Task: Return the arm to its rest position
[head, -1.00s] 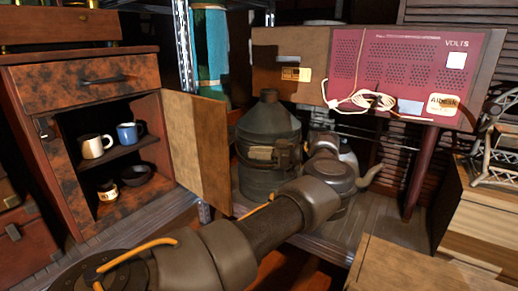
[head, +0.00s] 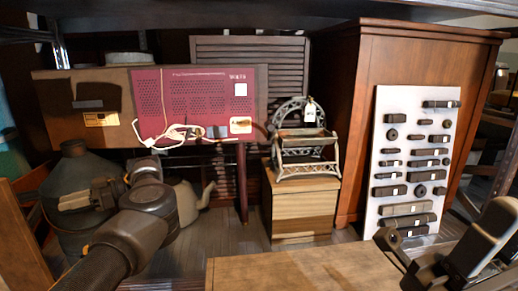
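My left arm (head: 112,243) comes in from the lower left of the head view. It reaches up in front of a dark grey canister (head: 75,170) and partly covers a kettle (head: 188,200). Its far end, where my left gripper (head: 146,165) is, points away from me, so I cannot make out the fingers or anything between them. I cannot tell whether the arm touches the canister or kettle.
A red-panelled radio (head: 200,95) with a white cord stands behind. A metal rack (head: 305,150) sits on a striped wooden box (head: 300,205). A board of dark handles (head: 410,165) leans on a wooden cabinet (head: 345,120).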

